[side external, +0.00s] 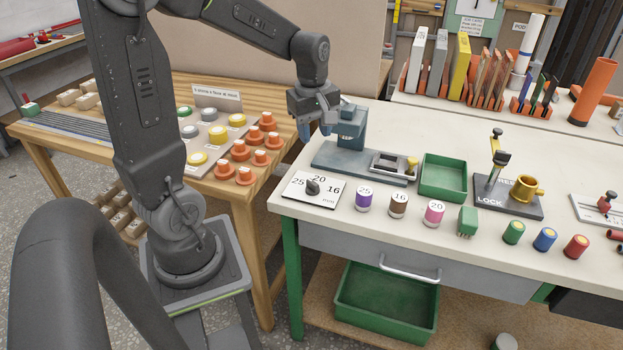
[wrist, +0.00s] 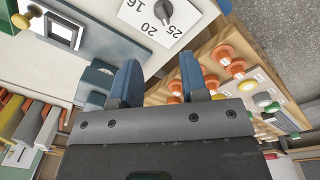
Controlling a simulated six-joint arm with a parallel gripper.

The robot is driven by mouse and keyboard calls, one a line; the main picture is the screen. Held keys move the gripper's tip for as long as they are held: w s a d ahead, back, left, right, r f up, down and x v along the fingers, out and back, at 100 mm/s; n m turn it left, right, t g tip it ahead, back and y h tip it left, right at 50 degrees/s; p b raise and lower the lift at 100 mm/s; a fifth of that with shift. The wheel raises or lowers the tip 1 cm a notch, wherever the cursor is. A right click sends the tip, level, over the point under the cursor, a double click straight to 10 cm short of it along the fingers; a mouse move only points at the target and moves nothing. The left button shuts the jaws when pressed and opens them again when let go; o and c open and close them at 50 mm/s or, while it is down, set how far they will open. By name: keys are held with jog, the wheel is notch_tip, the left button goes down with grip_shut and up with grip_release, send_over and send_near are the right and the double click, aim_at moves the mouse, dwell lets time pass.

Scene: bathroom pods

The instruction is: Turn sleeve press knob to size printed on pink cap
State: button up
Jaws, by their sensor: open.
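The knob (side external: 313,187) is dark and sits on a white plate (side external: 325,201) marked 25, 20, 16 and mm, at the bench's front left corner. The wrist view shows the knob (wrist: 163,11) at the top; I cannot tell exactly where it points. The pink cap (side external: 434,214) is printed 20 and stands on the bench right of the plate. The sleeve press (side external: 350,130) is blue-grey, behind the plate. My gripper (side external: 316,127) is open and empty, in the air beside the press and apart from the knob. Its blue fingers (wrist: 160,76) are spread in the wrist view.
A purple cap (side external: 364,200) printed 25 and a brown cap (side external: 398,205) printed 16 stand between plate and pink cap. A green tray (side external: 443,192) and a lock fixture (side external: 507,203) are further right. A wooden table (side external: 185,85) with orange pieces adjoins at left.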

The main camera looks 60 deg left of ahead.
aim_at(311, 181)
jog(key=a+f+n, duration=0.1)
jog(key=f, duration=0.4)
jog(key=a+f, duration=0.1)
jog(key=f, duration=0.4)
jog(key=f+n, duration=0.1)
jog(key=f, duration=0.4)
jog(key=shift+w+a+f+n+g, duration=0.2)
jog(key=shift+a+f+n+g, duration=0.1)
jog(key=shift+a+f, duration=0.1)
jog(key=shift+c, duration=0.4)
grip_shut()
